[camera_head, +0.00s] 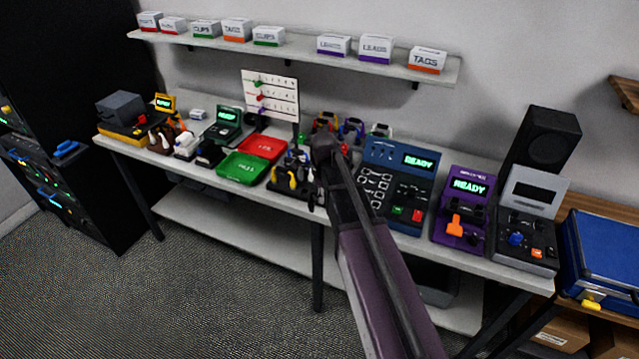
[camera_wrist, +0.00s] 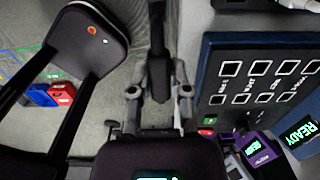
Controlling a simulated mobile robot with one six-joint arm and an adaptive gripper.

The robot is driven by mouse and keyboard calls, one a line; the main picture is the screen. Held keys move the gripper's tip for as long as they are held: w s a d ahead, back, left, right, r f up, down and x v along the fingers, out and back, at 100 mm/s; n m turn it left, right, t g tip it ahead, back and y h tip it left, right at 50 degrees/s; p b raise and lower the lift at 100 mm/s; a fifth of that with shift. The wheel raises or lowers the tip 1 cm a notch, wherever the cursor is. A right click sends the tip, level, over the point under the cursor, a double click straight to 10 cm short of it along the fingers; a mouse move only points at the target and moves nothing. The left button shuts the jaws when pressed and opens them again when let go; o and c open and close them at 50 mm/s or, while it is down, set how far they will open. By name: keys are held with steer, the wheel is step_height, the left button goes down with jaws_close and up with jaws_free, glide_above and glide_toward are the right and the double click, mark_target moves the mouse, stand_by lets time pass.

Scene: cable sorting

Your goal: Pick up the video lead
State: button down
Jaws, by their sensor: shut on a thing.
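My gripper (camera_head: 322,160) is over the workbench, just left of the blue device, mostly seen from behind my dark arm. In the wrist view its grey fingers are closed around a dark, narrow item (camera_wrist: 160,80). I cannot tell from its look whether this is the video lead; any trailing cable is hidden. Coiled leads with red (camera_head: 326,121), blue (camera_head: 352,128) and green (camera_head: 381,131) parts stand behind my gripper. No readable label marks any of them as the video lead.
The blue READY device (camera_head: 412,182), purple device (camera_head: 462,205) and grey device (camera_head: 528,225) stand to the right. Green (camera_head: 243,167) and red (camera_head: 262,147) trays lie left of my gripper. A shelf with labelled boxes (camera_head: 376,48) runs above.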

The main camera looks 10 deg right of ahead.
steer(key=shift+s+r, duration=0.15)
steer(key=shift+s, duration=1.35)
steer(key=shift+r+p, duration=0.2)
steer(key=shift+p, duration=0.1)
steer(key=shift+r+p, duration=1.35)
